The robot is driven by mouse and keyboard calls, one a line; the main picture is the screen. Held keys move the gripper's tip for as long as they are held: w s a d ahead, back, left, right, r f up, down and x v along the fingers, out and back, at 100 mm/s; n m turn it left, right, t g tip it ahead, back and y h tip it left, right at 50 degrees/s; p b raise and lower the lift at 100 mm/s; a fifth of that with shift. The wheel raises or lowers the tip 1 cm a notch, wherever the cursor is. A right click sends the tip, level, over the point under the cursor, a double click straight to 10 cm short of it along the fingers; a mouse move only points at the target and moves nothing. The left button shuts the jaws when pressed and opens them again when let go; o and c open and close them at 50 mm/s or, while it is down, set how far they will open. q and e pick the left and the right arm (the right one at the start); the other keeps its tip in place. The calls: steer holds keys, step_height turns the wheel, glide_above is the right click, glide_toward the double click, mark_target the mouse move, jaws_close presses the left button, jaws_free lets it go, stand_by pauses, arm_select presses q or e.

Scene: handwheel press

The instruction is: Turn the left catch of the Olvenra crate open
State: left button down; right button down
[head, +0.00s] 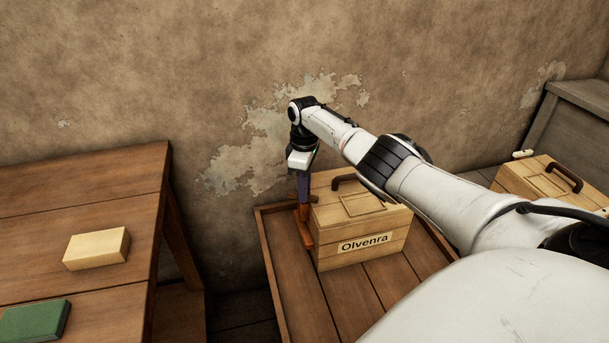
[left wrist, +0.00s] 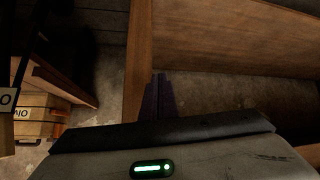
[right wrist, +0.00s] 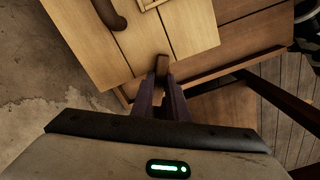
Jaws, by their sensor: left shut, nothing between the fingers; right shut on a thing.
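The Olvenra crate (head: 335,217) is a pale wooden box with a dark lid handle (head: 345,181) and a name label on its front. Its left catch (head: 305,232), a reddish-brown piece, is at the crate's left side. My right gripper (head: 303,200) reaches down there and is shut on the catch. In the right wrist view the fingers (right wrist: 162,85) close around the catch (right wrist: 162,65) beside the crate lid (right wrist: 190,28); the fingers partly hide it. My left gripper (left wrist: 158,88) is shut and empty, seen only in the left wrist view, near brown wooden boards.
The crate stands on a brown wooden tray-like surface (head: 292,290) with a raised rim, close to the wall. A second crate (head: 525,182) stands at the right. A table (head: 105,205) at the left holds a pale block (head: 97,248) and a green block (head: 35,320). My right arm crosses above the crate.

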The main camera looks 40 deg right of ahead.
steer(key=m+p, duration=0.1)
steer(key=m, duration=0.1)
steer(key=shift+a+r+m, duration=0.1)
steer(key=shift+r+m, duration=0.05)
steer(key=shift+m, duration=0.25)
steer(key=m, duration=0.2)
steer(key=shift+m+p, duration=0.4)
steer(key=m, duration=0.3)
steer(key=shift+a+p, duration=0.1)
steer(key=shift+p, duration=0.2)
arm_select(q)
steer(key=shift+s+a+r, duration=0.45)
steer(key=shift+a+r, duration=0.1)
steer(key=shift+r, duration=0.15)
arm_select(e)
steer(key=shift+m, duration=1.4)
steer(key=shift+w+m, duration=0.1)
steer(key=shift+m, duration=0.2)
arm_select(q)
steer(key=shift+w+r, duration=0.1)
arm_select(e)
steer(key=c, duration=1.7)
jaws_free()
